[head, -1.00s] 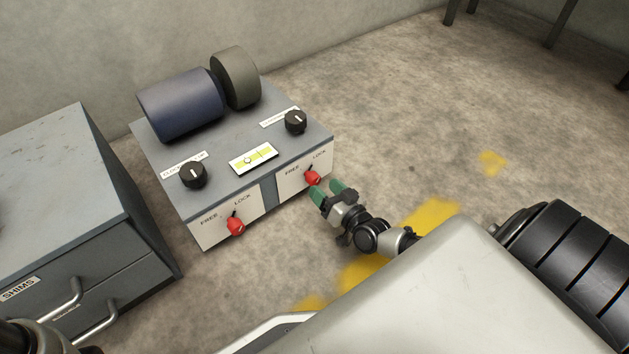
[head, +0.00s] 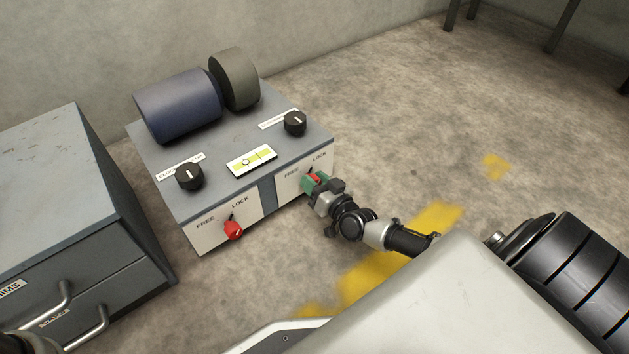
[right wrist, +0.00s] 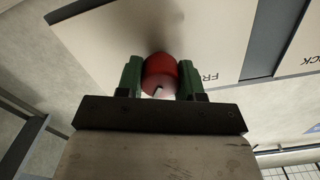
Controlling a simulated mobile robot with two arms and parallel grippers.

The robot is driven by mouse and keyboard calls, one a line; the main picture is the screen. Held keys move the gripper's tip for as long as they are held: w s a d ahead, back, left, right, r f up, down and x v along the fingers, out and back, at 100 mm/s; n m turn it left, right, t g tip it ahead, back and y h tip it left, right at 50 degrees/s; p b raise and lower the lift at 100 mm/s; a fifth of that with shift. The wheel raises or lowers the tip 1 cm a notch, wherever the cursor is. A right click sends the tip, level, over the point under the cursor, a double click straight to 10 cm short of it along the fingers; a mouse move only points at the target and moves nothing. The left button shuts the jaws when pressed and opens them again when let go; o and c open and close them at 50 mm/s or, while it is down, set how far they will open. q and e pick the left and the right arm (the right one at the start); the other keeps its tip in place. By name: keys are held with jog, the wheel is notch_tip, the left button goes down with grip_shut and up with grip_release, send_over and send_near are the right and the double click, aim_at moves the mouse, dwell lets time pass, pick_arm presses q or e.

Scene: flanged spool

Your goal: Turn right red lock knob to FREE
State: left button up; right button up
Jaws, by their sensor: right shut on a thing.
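The right red lock knob (head: 314,178) sits on the front face of the grey machine, below FREE and LOCK labels. My right gripper (head: 313,182), with green fingertips, is shut on it.
The left red knob (head: 233,230) is on the same front, under its own FREE and LOCK labels. Two black dials (head: 189,176) and a yellow-green level gauge (head: 251,161) are on top, before a blue roll (head: 180,105). A grey drawer cabinet (head: 80,210) stands left.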

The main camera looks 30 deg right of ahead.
jog(key=shift+r+n+p, duration=0.15)
jog(key=shift+n+p, duration=0.35)
jog(key=shift+p, duration=0.3)
jog(key=n+p, duration=0.3)
jog(key=shift+a+r, duration=0.1)
jog(key=shift+n+p, duration=1)
jog(key=n+p, duration=0.2)
jog(key=n, duration=0.1)
jog(key=shift+a+f+n, duration=0.1)
jog(key=shift+f+n, duration=0.1)
jog(key=shift+n, duration=0.1)
jog(key=shift+f+n+p, duration=0.15)
jog(key=shift+n+p, duration=0.6)
jog(key=shift+n, duration=1.45)
jog(key=o, duration=0.9)
jog(key=shift+o, duration=0.2)
jog(key=shift+s, duration=0.1)
